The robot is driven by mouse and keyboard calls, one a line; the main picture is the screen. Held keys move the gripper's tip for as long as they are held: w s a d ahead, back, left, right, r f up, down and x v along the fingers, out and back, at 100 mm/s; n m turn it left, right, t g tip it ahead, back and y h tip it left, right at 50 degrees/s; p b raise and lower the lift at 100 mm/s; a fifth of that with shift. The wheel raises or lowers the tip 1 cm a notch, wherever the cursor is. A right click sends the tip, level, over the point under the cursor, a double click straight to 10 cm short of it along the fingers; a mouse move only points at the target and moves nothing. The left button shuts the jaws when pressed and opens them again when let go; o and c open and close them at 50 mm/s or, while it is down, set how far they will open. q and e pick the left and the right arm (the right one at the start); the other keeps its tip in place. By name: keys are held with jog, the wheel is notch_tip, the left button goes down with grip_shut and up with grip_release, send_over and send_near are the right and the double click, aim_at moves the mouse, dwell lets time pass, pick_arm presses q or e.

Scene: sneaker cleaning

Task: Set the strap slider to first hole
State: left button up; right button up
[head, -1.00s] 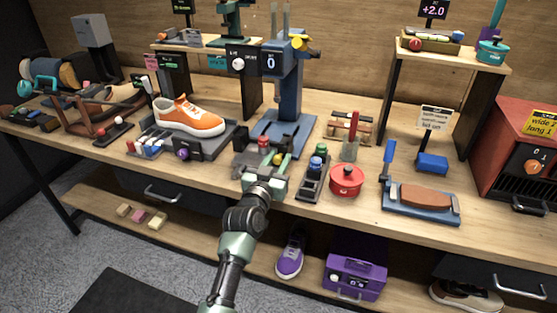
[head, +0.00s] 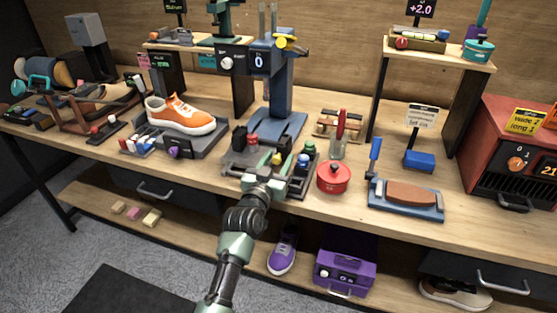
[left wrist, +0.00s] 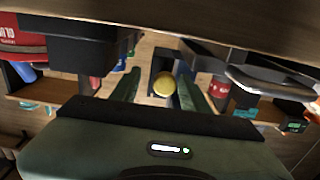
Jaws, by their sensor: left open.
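My left gripper (head: 270,170) is open at the front of the bench, over the front of a dark grey fixture (head: 238,158) with a red knob (head: 252,139). A small yellow knob (head: 276,158) shows just beyond its fingers in the head view. In the left wrist view the yellow knob (left wrist: 164,84) lies between the two green fingers (left wrist: 160,88), with a visible gap on each side. I cannot tell for certain which part is the strap slider, and no strap holes can be made out. My right gripper is not in view.
A block with blue and green knobs (head: 303,162) stands close right of the gripper, then a red lidded pot (head: 333,177). A blue press (head: 284,95) rises behind. An orange sneaker (head: 180,115) stands on a grey stand at left. A brown pad on a blue base (head: 408,213) lies at right.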

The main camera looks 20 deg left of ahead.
pick_arm(q)
jog(key=s, duration=0.7)
jog(key=shift+s, duration=0.3)
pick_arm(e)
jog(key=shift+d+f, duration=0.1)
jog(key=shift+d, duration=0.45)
